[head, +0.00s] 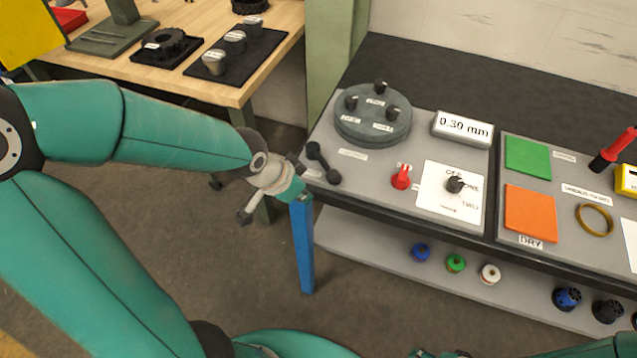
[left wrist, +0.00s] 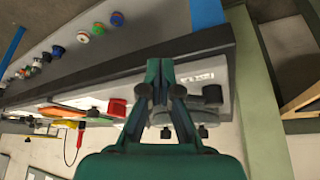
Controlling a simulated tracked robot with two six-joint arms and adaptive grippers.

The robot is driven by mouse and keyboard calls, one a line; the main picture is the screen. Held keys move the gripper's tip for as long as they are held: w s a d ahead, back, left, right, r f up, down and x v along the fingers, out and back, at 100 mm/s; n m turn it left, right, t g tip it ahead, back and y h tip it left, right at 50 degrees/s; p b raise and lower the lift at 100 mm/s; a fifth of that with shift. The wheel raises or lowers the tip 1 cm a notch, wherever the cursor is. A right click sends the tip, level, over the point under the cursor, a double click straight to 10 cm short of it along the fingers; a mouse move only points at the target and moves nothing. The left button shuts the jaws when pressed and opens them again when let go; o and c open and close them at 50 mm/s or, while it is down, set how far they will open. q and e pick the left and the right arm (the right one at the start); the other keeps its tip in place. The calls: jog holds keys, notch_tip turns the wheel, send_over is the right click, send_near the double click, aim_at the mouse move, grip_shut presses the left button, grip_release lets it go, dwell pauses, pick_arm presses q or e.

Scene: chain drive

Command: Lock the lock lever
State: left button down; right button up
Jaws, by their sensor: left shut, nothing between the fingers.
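A black lever (head: 322,163) with rounded ends lies on the grey panel at the near left corner of the right-hand bench, beside a small label too small to read. A red knob (head: 402,176) stands to its right; it also shows in the left wrist view (left wrist: 117,107). I cannot tell from the labels which is the lock lever. My left gripper (head: 297,190) is shut and empty at the bench's left corner, just left of and below the black lever, apparently apart from it. In the left wrist view its closed fingers (left wrist: 160,72) point over the bench edge.
A round grey dial plate (head: 372,118) with black knobs stands behind the lever. A 0.30 mm display (head: 463,129) and a white card (head: 450,200) with a black knob are to the right. A blue bench leg (head: 303,245) stands below the gripper. Open floor lies left.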

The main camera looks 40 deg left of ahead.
aim_at(323, 163)
pick_arm(q)
jog(key=shift+w+d+f+p, duration=0.2)
jog(key=shift+w+d, duration=0.1)
jog(key=shift+w, duration=0.85)
jog(key=shift+w+d+f+p, duration=0.1)
jog(key=shift+w+d+p, duration=0.15)
jog(key=shift+w, duration=0.85)
